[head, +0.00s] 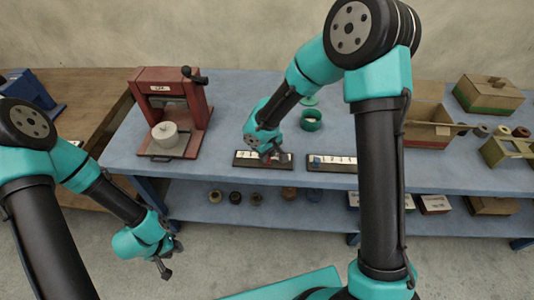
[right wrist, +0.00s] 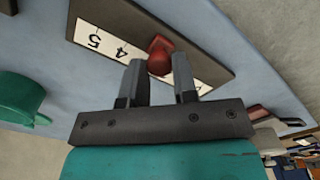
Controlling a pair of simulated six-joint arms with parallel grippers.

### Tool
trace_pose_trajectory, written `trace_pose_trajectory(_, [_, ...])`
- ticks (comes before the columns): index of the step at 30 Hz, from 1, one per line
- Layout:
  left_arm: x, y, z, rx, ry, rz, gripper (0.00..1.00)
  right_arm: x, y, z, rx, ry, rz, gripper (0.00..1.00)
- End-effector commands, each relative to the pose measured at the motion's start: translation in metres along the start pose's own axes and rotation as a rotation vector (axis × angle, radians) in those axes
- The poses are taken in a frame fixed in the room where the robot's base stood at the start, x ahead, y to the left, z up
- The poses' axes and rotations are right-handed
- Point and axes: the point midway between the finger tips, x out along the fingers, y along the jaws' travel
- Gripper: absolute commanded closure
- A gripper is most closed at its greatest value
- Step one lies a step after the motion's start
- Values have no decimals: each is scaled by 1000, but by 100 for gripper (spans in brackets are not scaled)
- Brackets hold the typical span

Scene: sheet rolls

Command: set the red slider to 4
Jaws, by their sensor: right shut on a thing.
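The red slider (right wrist: 159,58) sits on a dark board with a white number scale (right wrist: 104,43). In the right wrist view the marks 5 and 4 show, and the slider is just past the 4, on the side away from the 5. The mark beneath the slider is hidden. My right gripper (right wrist: 158,82) is shut on the slider's knob, one finger on each side. In the head view my right gripper (head: 268,154) is over the left slider board (head: 243,163) and mostly covers the slider. My left gripper (head: 164,269) hangs over the floor in front of the table; its jaws are too small to read.
A second board (head: 340,168) with a blue slider (head: 316,161) lies to the right. A green pot (head: 311,121) stands behind. A red press (head: 170,92) with a pale cylinder (head: 165,134) is at the left. Boxes (head: 488,95) stand at the right.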

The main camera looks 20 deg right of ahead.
Motion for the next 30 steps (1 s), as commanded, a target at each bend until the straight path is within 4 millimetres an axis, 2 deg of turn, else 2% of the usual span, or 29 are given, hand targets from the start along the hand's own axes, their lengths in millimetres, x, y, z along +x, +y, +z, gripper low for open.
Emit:
trace_pose_trajectory(1, [0, 0, 0, 0, 0, 0, 64, 0, 0, 0, 0, 0, 0, 84])
trace_pose_trajectory(6, [0, 0, 0, 0, 0, 0, 64, 0, 0, 0, 0, 0, 0, 100])
trace_pose_trajectory(14, [0, 0, 0, 0, 0, 0, 64, 0, 1, 1, 0, 0, 0, 100])
trace_pose_trajectory(22, [0, 0, 0, 0, 0, 0, 64, -1, 22, 21, 2, 1, 0, 100])
trace_pose_trajectory(30, [0, 0, 0, 0, 0, 0, 64, -1, 23, 22, 0, 2, 1, 100])
